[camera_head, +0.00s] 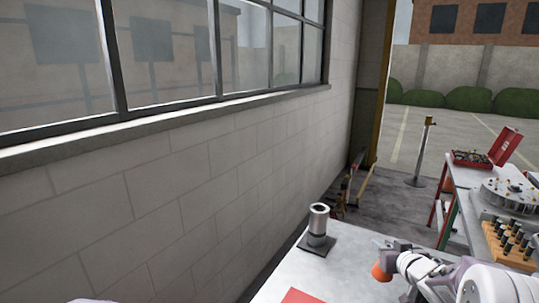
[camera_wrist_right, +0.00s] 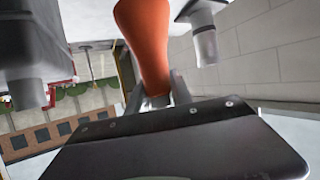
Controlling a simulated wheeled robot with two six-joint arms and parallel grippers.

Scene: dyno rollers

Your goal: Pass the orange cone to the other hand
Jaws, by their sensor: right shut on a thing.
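The orange cone (camera_head: 381,273) is at my right gripper (camera_head: 387,255), above the light table top in the head view. In the right wrist view the orange cone (camera_wrist_right: 146,42) stands out between the two fingers of my right gripper (camera_wrist_right: 158,92), which is shut on it. Its narrower part is at the fingers, and its far end is cut off by the top of the frame. My left gripper is not in view.
A metal cylinder on a dark square plate (camera_head: 318,226) stands on the table (camera_head: 275,276), left of the cone. A red sheet (camera_head: 302,297) lies at the front. A block wall (camera_head: 180,190) runs along the left. A cluttered bench (camera_head: 462,176) stands at the right.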

